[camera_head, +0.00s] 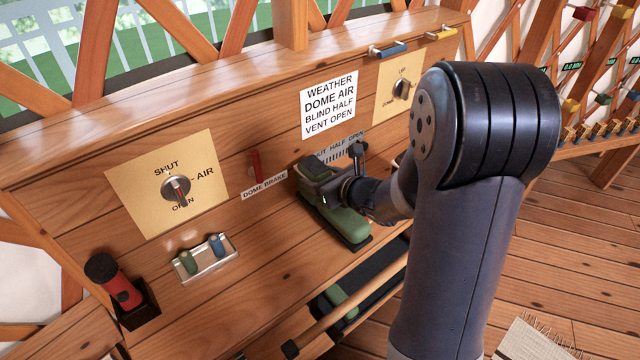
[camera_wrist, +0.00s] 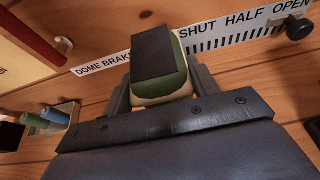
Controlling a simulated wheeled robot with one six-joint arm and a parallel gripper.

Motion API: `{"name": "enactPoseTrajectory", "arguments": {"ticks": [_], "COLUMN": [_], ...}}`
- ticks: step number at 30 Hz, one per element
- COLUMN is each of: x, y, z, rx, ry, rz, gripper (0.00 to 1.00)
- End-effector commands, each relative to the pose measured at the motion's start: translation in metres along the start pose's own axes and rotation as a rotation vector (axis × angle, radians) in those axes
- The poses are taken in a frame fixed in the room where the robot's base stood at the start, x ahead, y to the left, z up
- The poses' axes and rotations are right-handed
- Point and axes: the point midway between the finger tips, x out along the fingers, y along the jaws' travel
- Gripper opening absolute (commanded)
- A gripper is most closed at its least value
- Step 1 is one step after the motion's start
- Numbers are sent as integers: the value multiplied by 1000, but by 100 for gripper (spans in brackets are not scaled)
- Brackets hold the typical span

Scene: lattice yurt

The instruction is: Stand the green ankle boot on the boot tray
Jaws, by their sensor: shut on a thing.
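The green ankle boot (camera_head: 346,222) has a dark sole edge and a pale band near its dark upper end. My gripper (camera_head: 335,190) is shut on its upper end, in front of the sloping wooden panel. In the wrist view the boot (camera_wrist: 180,80) shows as a dark face with green and cream sides between my fingers (camera_wrist: 158,92). I cannot tell whether it touches the panel. A dark tray (camera_head: 385,272) lies lower down, and another green boot-like thing (camera_head: 340,299) is on it. My arm hides part of the tray.
A wooden bar (camera_head: 345,318) with a dark end crosses in front of the tray. A red lever (camera_head: 256,164), a slider knob (camera_wrist: 299,27) and an air dial (camera_head: 177,189) stick out of the panel. A red-and-black handle (camera_head: 115,282) stands at left. A fringed mat (camera_head: 535,340) lies on the floor.

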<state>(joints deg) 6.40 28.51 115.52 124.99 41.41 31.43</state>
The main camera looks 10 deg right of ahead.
Motion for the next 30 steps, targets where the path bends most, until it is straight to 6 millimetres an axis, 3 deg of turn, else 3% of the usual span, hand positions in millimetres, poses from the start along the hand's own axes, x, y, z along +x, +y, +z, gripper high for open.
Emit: {"name": "enactPoseTrajectory", "arguments": {"ticks": [2,17,18,26,30], "x": [5,12,12,11,11], "y": [0,0,0,0,0], "z": [-13,-17,-18,-17,-17], "rx": [2,-1,0,0,0], "ry": [0,-3,-1,0,0], "rz": [1,0,0,0,0], "gripper": [0,0,57,78,78]}}
